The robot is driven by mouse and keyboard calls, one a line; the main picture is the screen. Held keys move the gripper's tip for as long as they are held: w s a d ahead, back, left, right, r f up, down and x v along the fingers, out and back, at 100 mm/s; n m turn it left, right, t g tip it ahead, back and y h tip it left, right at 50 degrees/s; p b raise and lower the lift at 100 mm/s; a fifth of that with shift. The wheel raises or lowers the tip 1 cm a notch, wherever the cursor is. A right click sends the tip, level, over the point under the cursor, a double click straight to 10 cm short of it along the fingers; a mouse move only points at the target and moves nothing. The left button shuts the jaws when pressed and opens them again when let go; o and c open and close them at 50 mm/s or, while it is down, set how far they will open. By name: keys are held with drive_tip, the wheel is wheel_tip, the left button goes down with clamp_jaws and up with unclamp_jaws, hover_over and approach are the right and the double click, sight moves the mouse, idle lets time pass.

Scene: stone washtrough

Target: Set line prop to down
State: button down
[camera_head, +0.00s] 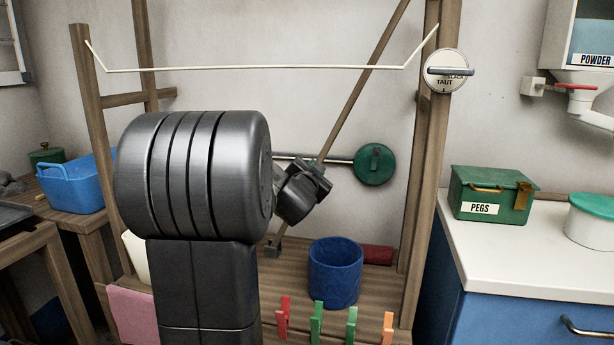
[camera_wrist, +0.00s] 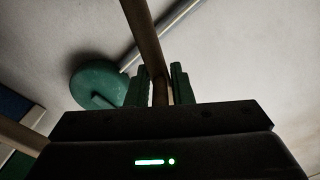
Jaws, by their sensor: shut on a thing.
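The line prop (camera_head: 352,92) is a long brown wooden pole. It leans up to the right behind the white line (camera_head: 240,68), and its top runs out of the picture. Its foot meets a small dark block (camera_head: 273,249) on the wooden bench. My gripper (camera_head: 319,172) is shut on the lower part of the pole. In the wrist view the pole (camera_wrist: 145,38) runs down between the two green-tinted fingers of my gripper (camera_wrist: 167,88). My own arm hides part of the scene left of the pole.
A green disc (camera_head: 375,164) on a metal bar is just right of my gripper. A round dial marked TAUT (camera_head: 446,72) sits on the right post. A blue bucket (camera_head: 335,272) and several pegs (camera_head: 316,322) are below. A green PEGS box (camera_head: 490,194) stands on the right counter.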

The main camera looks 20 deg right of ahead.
drive_tip(key=shift+s+d+f, duration=0.1)
drive_tip(key=shift+f, duration=0.15)
drive_tip(key=c, duration=1.5)
unclamp_jaws()
drive_tip(key=shift+s+d, duration=0.1)
drive_tip(key=shift+d, duration=0.05)
drive_tip(key=shift+o, duration=0.2)
drive_tip(key=shift+r, duration=0.1)
drive_tip(key=shift+s+a, duration=0.4)
drive_tip(key=shift+s, duration=0.05)
drive_tip(key=p+v, duration=0.2)
drive_tip(key=v, duration=1)
drive_tip(key=shift+s+a+p, duration=0.15)
drive_tip(key=shift+s+p, duration=0.1)
drive_tip(key=shift+p, duration=0.05)
